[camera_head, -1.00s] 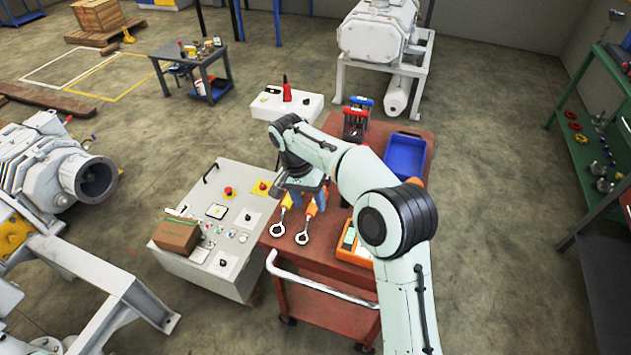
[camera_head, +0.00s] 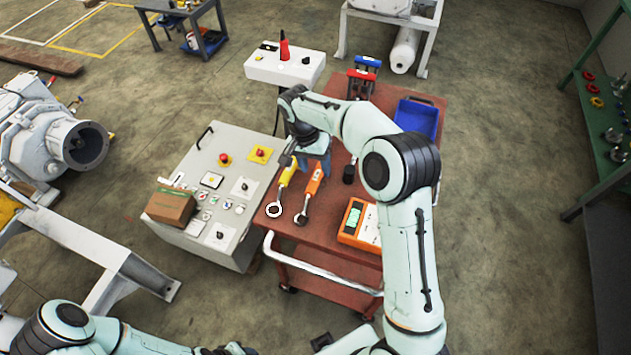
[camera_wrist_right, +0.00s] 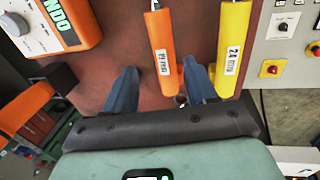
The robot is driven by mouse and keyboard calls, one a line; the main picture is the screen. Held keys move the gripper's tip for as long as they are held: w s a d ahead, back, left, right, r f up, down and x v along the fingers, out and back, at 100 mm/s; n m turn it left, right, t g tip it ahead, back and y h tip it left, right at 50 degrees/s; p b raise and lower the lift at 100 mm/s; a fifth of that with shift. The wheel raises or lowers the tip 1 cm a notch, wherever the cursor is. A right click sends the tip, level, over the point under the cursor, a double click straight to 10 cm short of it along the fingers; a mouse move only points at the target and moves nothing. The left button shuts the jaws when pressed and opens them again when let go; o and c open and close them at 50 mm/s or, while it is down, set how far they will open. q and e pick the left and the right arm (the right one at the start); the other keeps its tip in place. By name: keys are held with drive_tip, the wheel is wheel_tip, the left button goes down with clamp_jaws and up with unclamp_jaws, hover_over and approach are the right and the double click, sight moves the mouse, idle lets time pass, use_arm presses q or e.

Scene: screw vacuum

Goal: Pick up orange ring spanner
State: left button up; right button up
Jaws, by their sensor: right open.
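The orange ring spanner (camera_head: 315,178) lies on the red cart top, its ring toward the front edge. Its labelled orange handle (camera_wrist_right: 164,50) also shows in the right wrist view. A yellow ring spanner (camera_head: 288,173) lies beside it on the left, and its handle (camera_wrist_right: 232,50) is on the right in the wrist view. My right gripper (camera_wrist_right: 163,72) is open and empty above the cart. Its blue fingers appear either side of the orange handle's end, with one finger between the two handles. The height gap is unclear. My left arm enters at bottom left; its gripper is not visible.
An orange meter (camera_head: 358,222) and a blue bin (camera_head: 417,118) are on the cart. Red and blue handled tools (camera_head: 363,78) stand at its back. A control panel (camera_head: 215,150) with a cardboard box (camera_head: 171,205) adjoins the cart's left side.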

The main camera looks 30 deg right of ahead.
sight(315, 177)
drive_tip(key=f, duration=0.5)
drive_tip(key=shift+s+a+f, duration=0.1)
drive_tip(key=shift+s+f, duration=0.2)
drive_tip(key=shift+s, duration=0.1)
use_arm(q)
drive_tip(key=shift+f, duration=0.2)
use_arm(e)
clamp_jaws()
drive_tip(key=shift+r, duration=0.15)
use_arm(q)
drive_tip(key=shift+w+r+p, duration=1.1)
drive_tip(key=shift+w+r, duration=0.3)
drive_tip(key=shift+r, duration=0.25)
use_arm(e)
wheel_tip(315, 177, up, 20)
